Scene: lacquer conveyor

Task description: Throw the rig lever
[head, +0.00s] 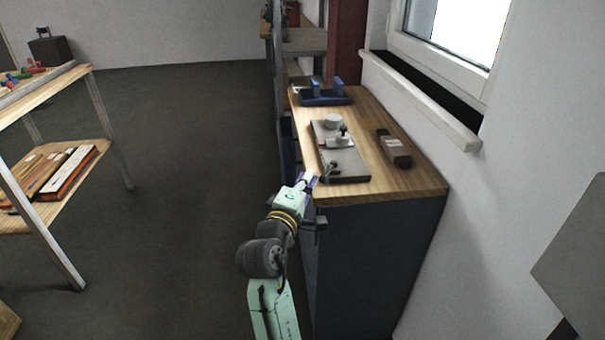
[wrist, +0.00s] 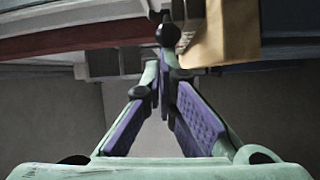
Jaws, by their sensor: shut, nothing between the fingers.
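The rig (head: 350,165) is a flat grey plate on the near end of the wooden bench top, with a white round part and a small dark-knobbed fitting on it. A short dark lever (head: 328,174) sticks out at the rig's near left side. My gripper (head: 310,178) is close beside the lever, at its left. In the wrist view my gripper (wrist: 163,78) has its purple-padded fingers together with nothing between them. A dark round knob (wrist: 168,34), which looks like the lever's end, is just beyond the fingertips. I cannot tell whether they touch.
The bench (head: 415,180) has a dark box (head: 394,149) at right and a blue fixture (head: 324,95) farther back. A window sill (head: 420,100) runs along the right wall. A shelf rack (head: 60,185) stands at left, with open floor between.

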